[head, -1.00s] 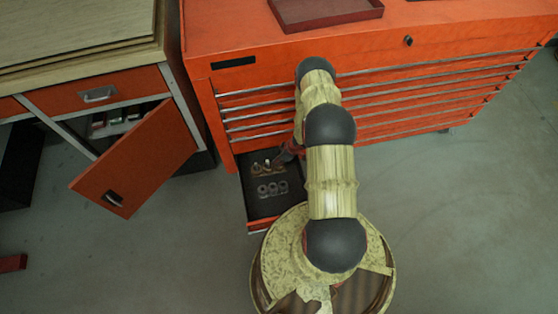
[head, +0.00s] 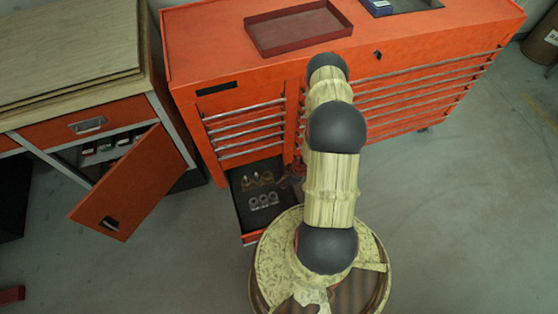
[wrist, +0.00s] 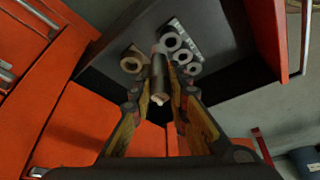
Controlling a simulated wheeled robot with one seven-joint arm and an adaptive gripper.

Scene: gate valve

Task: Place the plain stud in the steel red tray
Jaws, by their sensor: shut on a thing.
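The plain stud (wrist: 157,72) is a dark grey cylinder in the wrist view, with a pale lower end. My gripper (wrist: 160,97) is shut on it, one finger on each side. In the head view my gripper (head: 296,170) is mostly hidden behind my arm, at the right edge of the open drawer (head: 248,222). The steel red tray (head: 262,47) is a shallow, dark red, empty-looking tray on top of the orange cabinet, behind and above my arm.
The drawer holds pale ring-shaped pieces (head: 263,201) and brownish pieces (head: 257,180). A blue box (head: 379,7) sits in a dark tray at the back right of the cabinet top. An orange door (head: 130,185) hangs open at left.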

